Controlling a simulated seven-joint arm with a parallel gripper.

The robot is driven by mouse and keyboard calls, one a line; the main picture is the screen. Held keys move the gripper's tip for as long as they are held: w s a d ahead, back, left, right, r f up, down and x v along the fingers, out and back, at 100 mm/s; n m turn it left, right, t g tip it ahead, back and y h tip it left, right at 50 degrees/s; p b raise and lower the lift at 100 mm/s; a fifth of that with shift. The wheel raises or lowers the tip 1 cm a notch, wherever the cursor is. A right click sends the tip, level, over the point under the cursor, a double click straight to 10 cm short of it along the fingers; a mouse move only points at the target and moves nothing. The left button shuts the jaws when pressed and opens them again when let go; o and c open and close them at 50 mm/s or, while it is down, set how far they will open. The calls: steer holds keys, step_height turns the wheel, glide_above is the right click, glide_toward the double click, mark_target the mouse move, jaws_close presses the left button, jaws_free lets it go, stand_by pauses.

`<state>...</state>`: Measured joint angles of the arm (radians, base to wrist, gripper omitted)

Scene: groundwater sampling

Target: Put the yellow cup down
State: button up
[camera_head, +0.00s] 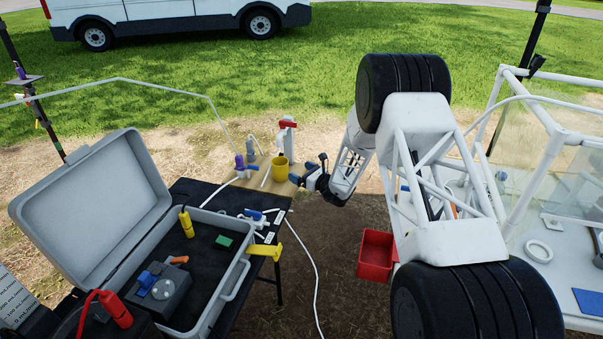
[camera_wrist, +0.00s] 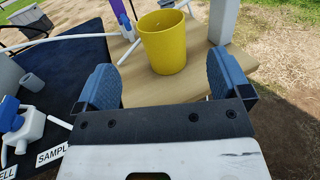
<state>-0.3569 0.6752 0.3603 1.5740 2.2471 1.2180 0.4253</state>
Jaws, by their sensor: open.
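The yellow cup (camera_head: 280,170) stands upright on the wooden board (camera_head: 258,184) beyond the black table. In the wrist view the yellow cup (camera_wrist: 166,42) stands on the light wooden surface (camera_wrist: 150,88), ahead of my jaws. My gripper (camera_head: 298,179) is just to the right of the cup in the head view. In the wrist view my gripper (camera_wrist: 165,90) is open, with its two blue fingers apart on either side and a gap between them and the cup. Nothing is between the fingers.
A post with a red top (camera_head: 288,136) and a purple-topped item (camera_head: 240,165) stand close to the cup. An open grey case (camera_head: 205,295) lies on the black table (camera_head: 205,192). A red bin (camera_head: 376,252) is at the right. A white hose (camera_head: 310,265) hangs down.

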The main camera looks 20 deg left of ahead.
stand_by(0.4)
steer(key=s+d+r+n+g+h, duration=0.1)
steer(key=s+d+r+n+g, duration=0.15)
steer(key=s+d+r, duration=0.45)
steer(key=s+d+r+n+g+h, duration=0.15)
steer(key=s+r+n, duration=0.25)
steer(key=r, duration=0.5)
steer(key=s+d+r+n+g, duration=0.3)
steer(key=s+d+r+n, duration=0.15)
steer(key=s+r, duration=0.2)
steer(key=s+d+r+n+h, duration=0.3)
steer(key=s+d+r, duration=0.2)
steer(key=s+d, duration=0.5)
steer(key=s+d+r+n+h, duration=0.3)
steer(key=s+d+r+h, duration=0.15)
steer(key=s+d, duration=0.5)
steer(key=s+d+n+t+h, duration=0.1)
steer(key=s+d+n+h, duration=0.1)
steer(key=s+d, duration=0.5)
steer(key=s+d+r+n+t+h, duration=0.1)
steer(key=s+d+n+h, duration=0.2)
steer(key=s+d, duration=0.5)
steer(key=s+h, duration=0.1)
steer(key=s, duration=0.7)
steer(key=shift+s+r+n+t+h, duration=0.2)
steer(key=shift+n+t+h, duration=0.1)
steer(key=shift+h, duration=0.1)
steer(key=shift+w+d, duration=0.1)
